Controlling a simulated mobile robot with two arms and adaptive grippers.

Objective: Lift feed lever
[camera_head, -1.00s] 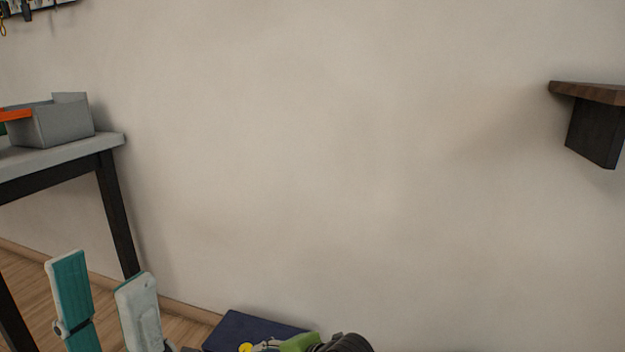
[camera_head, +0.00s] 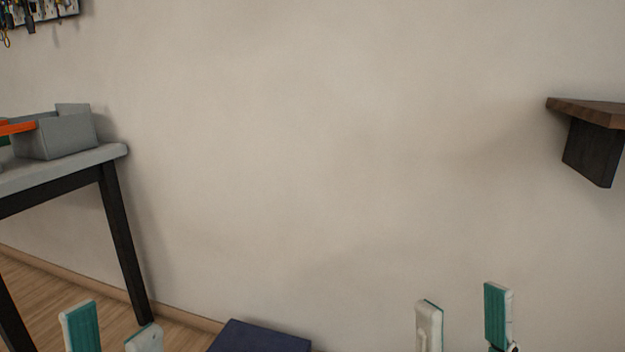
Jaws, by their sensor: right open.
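No feed lever can be made out in the head view. My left gripper (camera_head: 113,328) shows at the bottom left, with its two teal-and-white fingers pointing up and apart. I see only floor and table leg around them, with nothing held between the visible tips. My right gripper (camera_head: 463,315) shows at the bottom right, with its two fingers apart and bare wall between them. The lower parts of both grippers are cut off by the frame's edge.
A dark blue flat-topped thing (camera_head: 262,338) stands at the bottom edge between my grippers. A grey table (camera_head: 60,170) with a grey bin (camera_head: 65,137) is at the left. A wooden wall shelf (camera_head: 590,111) is at the right. The pale wall between is bare.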

